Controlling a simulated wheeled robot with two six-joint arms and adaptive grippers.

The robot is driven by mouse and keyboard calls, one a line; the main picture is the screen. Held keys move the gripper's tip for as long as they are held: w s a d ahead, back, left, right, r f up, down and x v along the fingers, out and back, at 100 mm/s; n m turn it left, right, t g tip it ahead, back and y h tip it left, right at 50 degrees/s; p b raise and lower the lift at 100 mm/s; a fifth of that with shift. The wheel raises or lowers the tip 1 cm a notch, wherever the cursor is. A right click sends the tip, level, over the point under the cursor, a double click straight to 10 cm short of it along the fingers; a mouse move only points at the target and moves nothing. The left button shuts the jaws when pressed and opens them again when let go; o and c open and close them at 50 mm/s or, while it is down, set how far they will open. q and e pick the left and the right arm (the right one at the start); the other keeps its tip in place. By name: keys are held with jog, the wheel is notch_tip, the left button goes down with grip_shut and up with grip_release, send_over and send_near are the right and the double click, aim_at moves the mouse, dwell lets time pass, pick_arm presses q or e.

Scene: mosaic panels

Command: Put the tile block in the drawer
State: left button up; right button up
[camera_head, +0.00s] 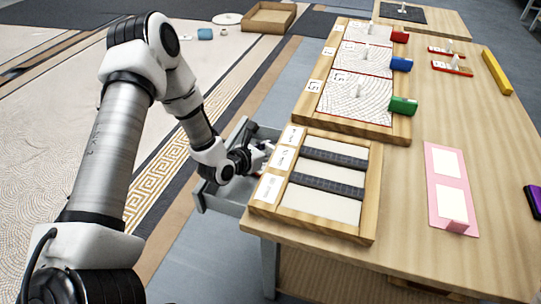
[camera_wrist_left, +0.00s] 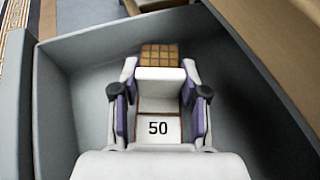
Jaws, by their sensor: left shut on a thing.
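The grey drawer (camera_head: 222,201) stands pulled open at the left side of the wooden table. It also shows in the left wrist view (camera_wrist_left: 58,105), where its walls surround my gripper. My left gripper (camera_wrist_left: 159,82) is shut on the tile block (camera_wrist_left: 160,55), which shows a brown gridded face and a pale part between the fingers. A white face marked "50" shows lower between the fingers. In the head view my left gripper (camera_head: 259,157) is over the drawer, and the block is mostly hidden. I cannot tell whether the block touches the drawer floor. My right gripper is not in view.
A wooden frame with dark strips (camera_head: 370,200) lies at the table's near left, beside the drawer. The table's near right is mostly clear.

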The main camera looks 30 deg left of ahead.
pick_arm(q)
jog(key=shift+a+f, duration=0.1)
jog(key=shift+f, duration=0.2)
jog(key=shift+s+f, duration=0.1)
jog(key=shift+f, duration=0.05)
jog(key=o, duration=1.2)
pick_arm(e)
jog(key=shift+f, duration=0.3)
pick_arm(q)
jog(key=shift+r+p, duration=0.35)
jog(key=shift+p, duration=0.05)
jog(key=p+v, duration=0.5)
jog(key=v, duration=0.6)
jog(key=shift+r, duration=0.1)
jog(key=shift+s, duration=0.45)
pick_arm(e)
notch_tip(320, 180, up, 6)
